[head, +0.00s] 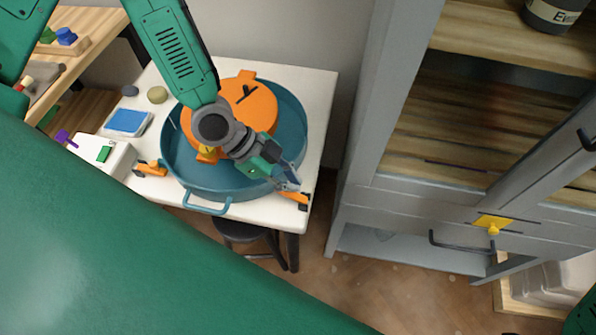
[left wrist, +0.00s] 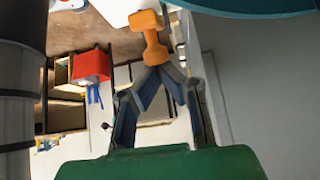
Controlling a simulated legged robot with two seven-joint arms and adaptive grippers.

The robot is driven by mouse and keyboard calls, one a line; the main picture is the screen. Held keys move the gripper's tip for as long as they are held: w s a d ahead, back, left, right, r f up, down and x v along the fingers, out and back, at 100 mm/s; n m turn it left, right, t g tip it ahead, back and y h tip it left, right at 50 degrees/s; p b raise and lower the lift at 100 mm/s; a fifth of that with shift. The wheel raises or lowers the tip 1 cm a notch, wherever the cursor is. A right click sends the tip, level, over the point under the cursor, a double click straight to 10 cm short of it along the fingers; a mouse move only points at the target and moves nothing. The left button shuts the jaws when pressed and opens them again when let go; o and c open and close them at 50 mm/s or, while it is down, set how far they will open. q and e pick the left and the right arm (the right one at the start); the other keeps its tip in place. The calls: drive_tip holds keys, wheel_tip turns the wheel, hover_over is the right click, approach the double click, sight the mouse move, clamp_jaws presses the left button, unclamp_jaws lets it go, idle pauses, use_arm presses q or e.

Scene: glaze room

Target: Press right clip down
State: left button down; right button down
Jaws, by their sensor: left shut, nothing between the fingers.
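A round teal tub (head: 182,172) stands on a white table, with an orange disc (head: 262,108) inside it. The right clip (head: 296,196) is orange and sticks out at the tub's right front side. The left clip (head: 150,169) is orange and sits at the tub's left side. My left gripper (head: 292,184) is shut and empty, with its tips right by the right clip. In the left wrist view an orange clip (left wrist: 150,22) lies just beyond the closed fingertips. I cannot tell whether they touch it. My right gripper is out of view.
The white table (head: 318,95) also holds a blue sponge tray (head: 126,122) and a white box (head: 117,160) at left. A dark stool (head: 240,231) stands below. A grey cabinet (head: 385,195) rises at right, with floor between.

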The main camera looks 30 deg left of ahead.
use_arm(q)
drive_tip(key=shift+a+f, duration=0.15)
drive_tip(key=shift+a, duration=0.2)
drive_tip(key=shift+d, duration=0.1)
idle(0.3)
drive_tip(key=shift+d+f, duration=0.1)
drive_tip(key=shift+d, duration=0.05)
drive_tip(key=shift+w+d+f+b, duration=0.15)
drive_tip(key=shift+d+f+b, duration=0.2)
drive_tip(key=shift+d, duration=0.15)
drive_tip(key=shift+r, duration=0.1)
